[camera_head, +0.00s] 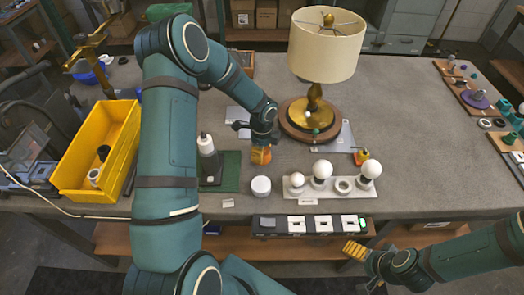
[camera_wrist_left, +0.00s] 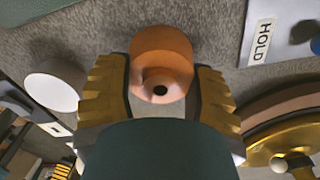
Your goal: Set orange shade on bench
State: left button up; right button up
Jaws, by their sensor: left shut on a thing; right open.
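The orange shade (camera_wrist_left: 162,62) is a small cup-like piece with a narrow neck and a dark hole, seen between my left fingers in the left wrist view. My left gripper (camera_head: 261,155) is shut on it, pointing down over the middle of the grey bench (camera_head: 400,110). The fingers largely hide the shade in the head view. I cannot tell whether the shade touches the bench top. My right gripper (camera_head: 356,250) is open and empty, in front of the bench's front edge at the lower right.
A brass lamp with a cream shade (camera_head: 326,45) stands just right of my left gripper. A white cylinder (camera_head: 261,187) and a bulb tray (camera_head: 330,190) lie nearer the front. A bottle (camera_head: 207,150) on a green mat and a yellow bin (camera_head: 75,160) are left. Bench right of the lamp is clear.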

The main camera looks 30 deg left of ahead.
pick_arm(q)
jog(key=shift+f, duration=0.15)
jog(key=o, duration=1.1)
jog(key=shift+o, duration=0.2)
jog(key=shift+r, duration=0.3)
notch_tip(320, 180, up, 12)
jog(key=p, duration=0.1)
jog(key=shift+f, duration=0.1)
